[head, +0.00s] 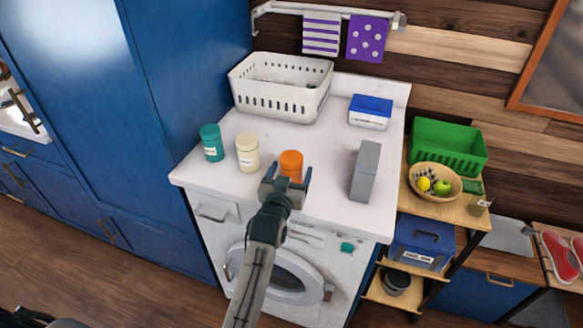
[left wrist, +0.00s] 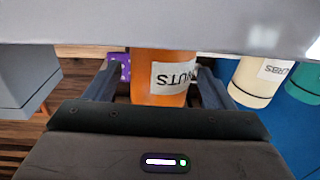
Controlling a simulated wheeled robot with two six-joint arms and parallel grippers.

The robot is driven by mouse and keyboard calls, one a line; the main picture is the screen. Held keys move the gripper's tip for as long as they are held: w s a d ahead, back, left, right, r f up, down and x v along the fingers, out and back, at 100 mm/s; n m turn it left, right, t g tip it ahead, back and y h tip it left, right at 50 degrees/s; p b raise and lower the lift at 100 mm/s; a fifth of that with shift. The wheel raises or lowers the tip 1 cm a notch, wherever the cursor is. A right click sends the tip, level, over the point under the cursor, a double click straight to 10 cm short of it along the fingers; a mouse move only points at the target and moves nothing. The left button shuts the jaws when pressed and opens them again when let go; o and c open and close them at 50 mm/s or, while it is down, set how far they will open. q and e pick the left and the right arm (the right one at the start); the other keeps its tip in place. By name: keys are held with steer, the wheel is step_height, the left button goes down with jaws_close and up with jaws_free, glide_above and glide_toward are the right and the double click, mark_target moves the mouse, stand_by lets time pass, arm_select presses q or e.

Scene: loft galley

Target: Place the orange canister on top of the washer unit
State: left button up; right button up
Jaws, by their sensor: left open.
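The orange canister (head: 291,161) stands on the white top of the washer unit (head: 325,200), near its front edge. It has a white label, which shows upside down in the left wrist view (left wrist: 150,92). My left gripper (head: 287,178) is open at the front of the canister. In the left wrist view its two fingers (left wrist: 158,90) lie on either side of the canister, with no clear contact. The gripper hides the canister's lower part in the head view. My right gripper is not in view.
A cream jar (head: 248,154) and a teal jar (head: 212,143) stand left of the canister. A grey block (head: 365,172) stands to its right. A white basket (head: 281,104) and a blue-lidded box (head: 370,113) are behind. The middle of the top is clear.

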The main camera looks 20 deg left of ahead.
arm_select(q)
steer(key=s+p, duration=0.6)
steer(key=s, duration=0.4)
steer(key=shift+s+d, duration=0.25)
steer(key=shift+s, duration=0.15)
